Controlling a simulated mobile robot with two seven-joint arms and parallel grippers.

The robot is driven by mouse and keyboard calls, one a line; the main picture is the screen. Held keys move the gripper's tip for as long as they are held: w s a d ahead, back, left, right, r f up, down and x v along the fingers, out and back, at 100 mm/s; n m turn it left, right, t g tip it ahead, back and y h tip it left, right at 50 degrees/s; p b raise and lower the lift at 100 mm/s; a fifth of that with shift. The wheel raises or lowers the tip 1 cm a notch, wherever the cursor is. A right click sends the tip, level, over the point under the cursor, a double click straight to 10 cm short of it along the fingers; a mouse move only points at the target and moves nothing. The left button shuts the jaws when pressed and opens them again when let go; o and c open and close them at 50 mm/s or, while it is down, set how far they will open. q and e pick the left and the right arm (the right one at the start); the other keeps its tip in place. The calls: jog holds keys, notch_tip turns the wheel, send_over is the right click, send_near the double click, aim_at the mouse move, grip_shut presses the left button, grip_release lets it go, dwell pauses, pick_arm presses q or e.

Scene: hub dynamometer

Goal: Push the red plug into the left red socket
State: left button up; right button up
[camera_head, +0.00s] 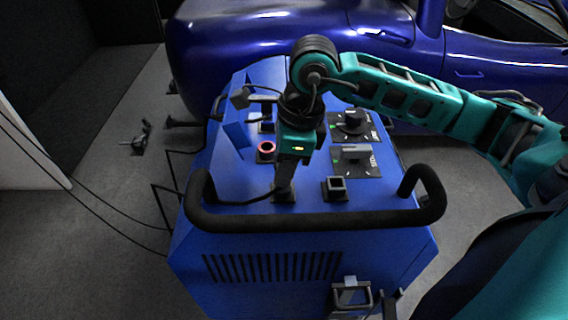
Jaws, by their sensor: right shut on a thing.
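My right gripper (285,180) reaches down over the blue machine's top, near its front handle. It is shut on a small dark plug (283,186) with a black cable running off to the left. I cannot make out any red on it. Below the plug is a dark square socket (285,197), mostly covered. I cannot tell whether the plug touches it or is inside it. A second dark square socket (336,189) stands to the right, uncovered. My left gripper does not show.
A black handle bar (320,220) runs along the machine's front edge. A red-ringed round part (266,148) sits behind and left of the gripper. A blue car (300,40) stands behind.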

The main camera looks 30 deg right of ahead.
grip_shut()
jog(key=shift+r, duration=0.1)
jog(key=shift+r+p, duration=0.4)
jog(key=shift+r, duration=0.1)
jog(key=shift+p+v, duration=0.65)
jog(key=shift+v, duration=0.35)
jog(key=shift+w+a+r+p, duration=0.1)
jog(key=shift+r+p, duration=0.2)
jog(key=shift+r, duration=0.25)
jog(key=shift+w, duration=0.1)
